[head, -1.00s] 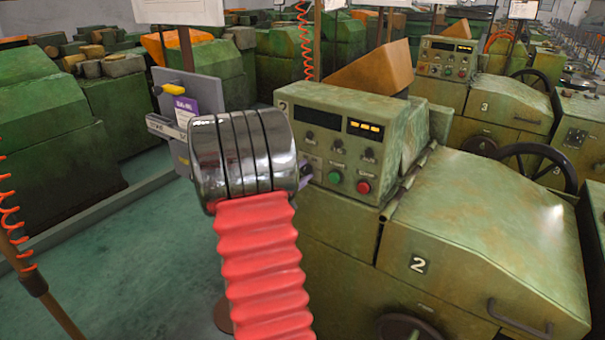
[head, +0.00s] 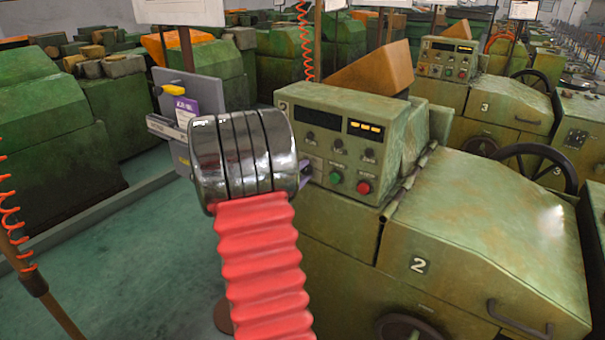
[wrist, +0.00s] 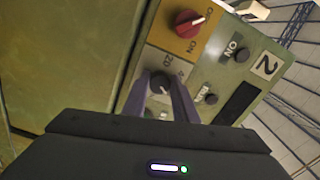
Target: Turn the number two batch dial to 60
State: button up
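The dial (wrist: 160,83) is a dark round knob on a pale plate in the wrist view, with a 20 marked beside it. My gripper (wrist: 161,85) has its two purple fingers on either side of this knob; I cannot tell whether they touch it. The machine's panel face carries a 2 plate (wrist: 267,66). In the head view the number two machine (head: 418,265) stands right of my wrist, its control box (head: 340,110) behind it. My wrist hides the dial there, and only a bit of purple finger shows at the box's left side.
A red switch (wrist: 188,23) on an orange plate and small black buttons (wrist: 243,55) are near the dial. Green (head: 335,177) and red (head: 363,187) buttons are on the box front. A grey board (head: 185,100) with a purple tag stands left of my wrist.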

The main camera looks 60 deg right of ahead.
jog(key=o, duration=0.5)
jog(key=shift+f, duration=0.15)
jog(key=shift+c, duration=0.2)
jog(key=shift+a, duration=0.15)
jog(key=w+a, duration=0.2)
jog(key=a, duration=1.1)
jog(key=shift+a, duration=0.25)
